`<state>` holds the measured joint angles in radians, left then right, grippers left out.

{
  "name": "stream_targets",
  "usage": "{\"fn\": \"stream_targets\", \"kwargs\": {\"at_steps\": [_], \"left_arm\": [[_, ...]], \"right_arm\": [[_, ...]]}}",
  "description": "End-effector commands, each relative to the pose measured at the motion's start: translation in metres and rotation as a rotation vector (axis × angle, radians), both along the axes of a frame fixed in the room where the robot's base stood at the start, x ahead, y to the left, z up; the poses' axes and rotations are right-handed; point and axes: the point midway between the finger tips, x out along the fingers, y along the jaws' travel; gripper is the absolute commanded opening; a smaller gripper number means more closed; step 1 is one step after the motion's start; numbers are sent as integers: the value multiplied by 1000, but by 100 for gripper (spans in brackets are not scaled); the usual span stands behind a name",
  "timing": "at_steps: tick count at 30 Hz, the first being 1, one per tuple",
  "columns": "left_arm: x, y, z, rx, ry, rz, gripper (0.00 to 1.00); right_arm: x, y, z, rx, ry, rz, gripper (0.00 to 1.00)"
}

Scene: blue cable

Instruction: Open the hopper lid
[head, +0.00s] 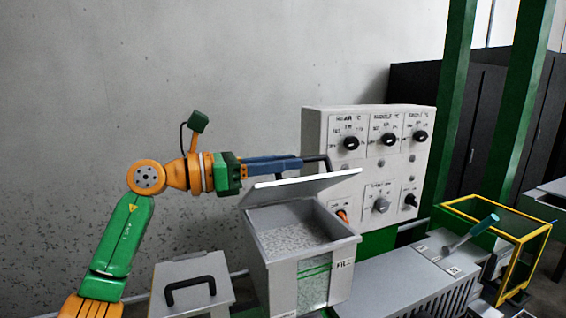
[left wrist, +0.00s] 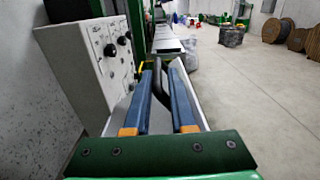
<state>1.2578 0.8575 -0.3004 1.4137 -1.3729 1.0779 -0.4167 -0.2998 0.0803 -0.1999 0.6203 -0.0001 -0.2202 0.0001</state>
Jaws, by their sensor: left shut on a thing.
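The grey hopper (head: 312,280), marked FILL, stands in the lower middle of the head view with its top uncovered and pale pellets (head: 292,232) inside. Its light grey lid (head: 300,188) is raised above the back of the opening and tilted. The lid's dark handle (head: 318,158) shows at the tips of my left gripper (head: 302,163). In the left wrist view the handle (left wrist: 158,82) lies between the blue fingers of my left gripper (left wrist: 163,85), which is shut on it. The fingers hide part of the handle. My right gripper is in neither view.
A control panel (head: 368,165) with black knobs stands right behind the hopper. A grey box with a black handle (head: 190,290) is at lower left. A yellow-framed guard (head: 497,240) and green posts (head: 447,110) are at right. The wall behind my arm is bare.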

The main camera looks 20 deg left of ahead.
Motion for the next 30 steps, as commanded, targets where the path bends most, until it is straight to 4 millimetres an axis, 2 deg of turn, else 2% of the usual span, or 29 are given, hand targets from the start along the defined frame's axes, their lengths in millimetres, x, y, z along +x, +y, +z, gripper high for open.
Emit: {"fn": "stream_targets", "kwargs": {"at_steps": [22,25,29,30], "left_arm": [[0,0,1,-1,-1,1,0],[4,4,11,-25,23,1,0],[19,19,37,-126,123,4,0],[26,26,40,-171,165,4,0]], "right_arm": [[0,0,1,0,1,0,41],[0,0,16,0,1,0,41],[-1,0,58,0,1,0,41],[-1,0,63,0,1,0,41]]}}
